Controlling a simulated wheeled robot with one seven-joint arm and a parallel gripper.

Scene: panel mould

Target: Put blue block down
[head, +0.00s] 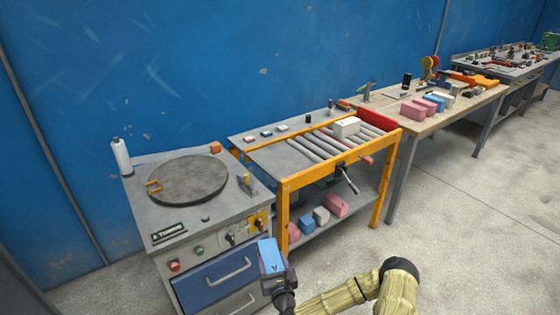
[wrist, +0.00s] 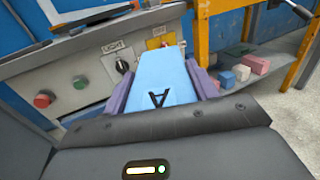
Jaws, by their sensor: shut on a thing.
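The blue block (head: 270,254) is in my gripper (head: 273,270), in front of the grey cabinet's control panel in the head view. In the wrist view the blue block (wrist: 163,82) shows a dark letter A on its face. The purple fingers of my gripper (wrist: 160,88) are shut on both sides of it. The block is held in the air, apart from any surface that I can see.
A grey cabinet (head: 150,215) with a round dark plate (head: 188,180) stands at left. An orange-framed roller table (head: 285,185) carries a white block (head: 347,127); several blocks lie on its lower shelf. A wooden bench (head: 470,108) holds pink and blue blocks. Floor at right is clear.

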